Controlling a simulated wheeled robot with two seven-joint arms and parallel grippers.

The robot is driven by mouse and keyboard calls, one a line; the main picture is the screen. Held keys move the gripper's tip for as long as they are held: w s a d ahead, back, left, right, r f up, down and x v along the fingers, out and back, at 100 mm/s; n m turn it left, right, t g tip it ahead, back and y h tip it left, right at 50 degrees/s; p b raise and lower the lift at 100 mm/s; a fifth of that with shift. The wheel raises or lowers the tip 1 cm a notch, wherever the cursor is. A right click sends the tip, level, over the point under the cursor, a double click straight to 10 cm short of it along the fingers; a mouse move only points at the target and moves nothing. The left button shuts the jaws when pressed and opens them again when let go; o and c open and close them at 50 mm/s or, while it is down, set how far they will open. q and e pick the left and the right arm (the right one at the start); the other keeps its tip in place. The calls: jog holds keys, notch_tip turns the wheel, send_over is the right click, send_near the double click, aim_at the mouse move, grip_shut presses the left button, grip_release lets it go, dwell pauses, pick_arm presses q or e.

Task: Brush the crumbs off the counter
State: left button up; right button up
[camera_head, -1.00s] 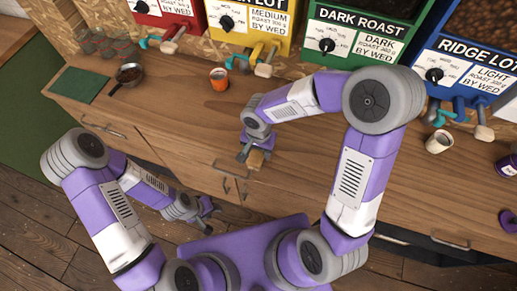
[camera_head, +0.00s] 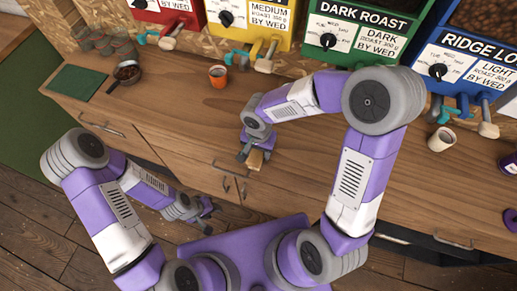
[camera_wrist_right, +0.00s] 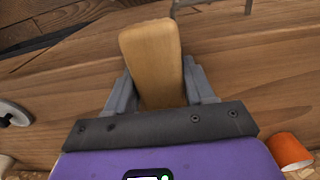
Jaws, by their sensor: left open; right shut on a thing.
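My right gripper (camera_head: 252,156) is low over the front edge of the wooden counter (camera_head: 320,150). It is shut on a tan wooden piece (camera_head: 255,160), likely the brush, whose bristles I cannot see. In the right wrist view, this brush (camera_wrist_right: 153,60) stands out between the two grey fingers, its rounded end towards the counter's front edge. My left gripper (camera_head: 200,215) is open and empty, in front of the drawers and below the counter top. I cannot make out any crumbs; the arm and gripper hide part of the counter.
An orange cup (camera_head: 218,76) stands behind my right gripper, and a white cup (camera_head: 441,139) stands to the right. A small dark pan (camera_head: 127,72) and a green mat (camera_head: 79,84) are at the left. Bean dispensers (camera_head: 360,35) line the back. The counter between the cups is mostly clear.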

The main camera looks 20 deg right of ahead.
jog(key=shift+f+b, duration=0.3)
jog(key=shift+f, duration=0.05)
